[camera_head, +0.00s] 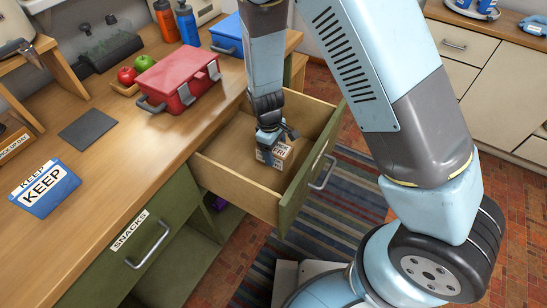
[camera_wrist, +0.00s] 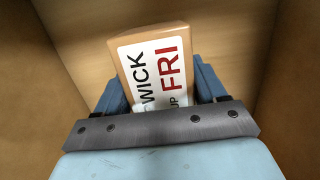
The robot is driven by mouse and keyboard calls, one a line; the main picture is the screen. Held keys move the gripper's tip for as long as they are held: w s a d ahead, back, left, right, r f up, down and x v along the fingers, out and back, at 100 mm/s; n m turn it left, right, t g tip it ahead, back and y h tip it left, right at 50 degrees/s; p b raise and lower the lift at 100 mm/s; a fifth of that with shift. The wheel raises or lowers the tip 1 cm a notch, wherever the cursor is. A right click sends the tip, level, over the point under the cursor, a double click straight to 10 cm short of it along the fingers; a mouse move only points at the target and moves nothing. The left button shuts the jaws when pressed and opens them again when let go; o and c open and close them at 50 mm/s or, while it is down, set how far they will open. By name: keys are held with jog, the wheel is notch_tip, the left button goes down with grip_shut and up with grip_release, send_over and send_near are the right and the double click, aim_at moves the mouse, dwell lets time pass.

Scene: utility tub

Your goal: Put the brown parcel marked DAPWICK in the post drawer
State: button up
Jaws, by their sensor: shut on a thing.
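The brown parcel (camera_wrist: 155,62) shows in the wrist view with a white label. The label reads "WICK" in black, "FRI" in red and part of "UP"; the rest is hidden. My gripper (camera_wrist: 165,95) is shut on it, with a blue finger on each side. In the head view the parcel (camera_head: 276,152) is inside the open drawer (camera_head: 235,180), under my gripper (camera_head: 270,138). I cannot tell whether the parcel touches the drawer floor. The drawer's front label does not show.
A green drawer labelled SNACKS (camera_head: 140,238) is at lower left. On the counter are a red box (camera_head: 178,82), a blue box (camera_head: 228,36), a blue KEEP holder (camera_head: 45,188), a dark mat (camera_head: 87,129) and apples (camera_head: 127,75). The drawer walls surround my gripper.

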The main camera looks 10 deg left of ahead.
jog(key=shift+f, duration=2.05)
jog(key=shift+f, duration=0.1)
jog(key=o, duration=1.2)
jog(key=r, duration=0.4)
jog(key=a+r, duration=0.1)
jog(key=r, duration=0.7)
jog(key=shift+w+a, duration=0.35)
jog(key=shift+r, duration=0.15)
